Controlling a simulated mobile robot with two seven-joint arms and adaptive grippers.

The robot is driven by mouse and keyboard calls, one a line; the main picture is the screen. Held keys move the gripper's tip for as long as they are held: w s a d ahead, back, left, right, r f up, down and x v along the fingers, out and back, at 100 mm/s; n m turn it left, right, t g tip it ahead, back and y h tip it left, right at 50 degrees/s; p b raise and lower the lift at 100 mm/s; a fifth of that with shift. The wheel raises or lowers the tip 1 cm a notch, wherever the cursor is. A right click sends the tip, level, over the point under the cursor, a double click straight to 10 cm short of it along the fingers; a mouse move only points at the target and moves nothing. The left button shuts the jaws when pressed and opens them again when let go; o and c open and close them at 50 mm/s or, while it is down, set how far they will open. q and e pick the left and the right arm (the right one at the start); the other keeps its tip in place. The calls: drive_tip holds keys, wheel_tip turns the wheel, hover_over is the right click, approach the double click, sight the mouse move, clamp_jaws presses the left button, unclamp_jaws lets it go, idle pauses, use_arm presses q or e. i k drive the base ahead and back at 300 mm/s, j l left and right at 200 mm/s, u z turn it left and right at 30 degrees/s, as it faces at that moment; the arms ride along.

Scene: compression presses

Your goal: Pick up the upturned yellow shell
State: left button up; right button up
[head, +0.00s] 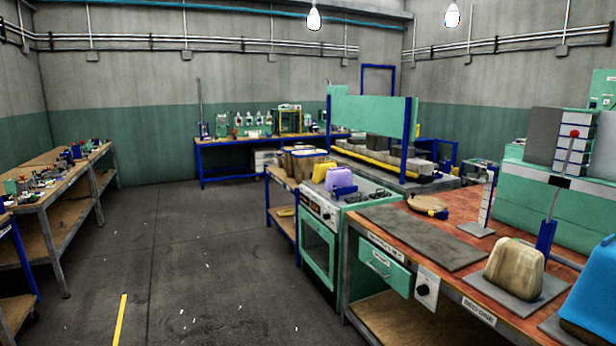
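A yellow shell-like piece (322,171) shows behind a light purple piece (339,178), near the stove and the small blue-framed table. The purple piece hides part of it, and I cannot tell whether it is upturned. Another small yellow item (286,211) lies on the lower shelf of the blue-framed table (282,184), too small to make out. Neither of my grippers is in view.
A green stove (319,249) stands beside a red-topped workbench (470,262). On the bench are a grey mat (422,237), a tan block (514,268) on a plate and a blue piece (590,298). Open floor (190,250) lies at left-centre.

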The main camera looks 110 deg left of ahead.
sight(321, 171)
drive_tip(key=u, duration=3.65)
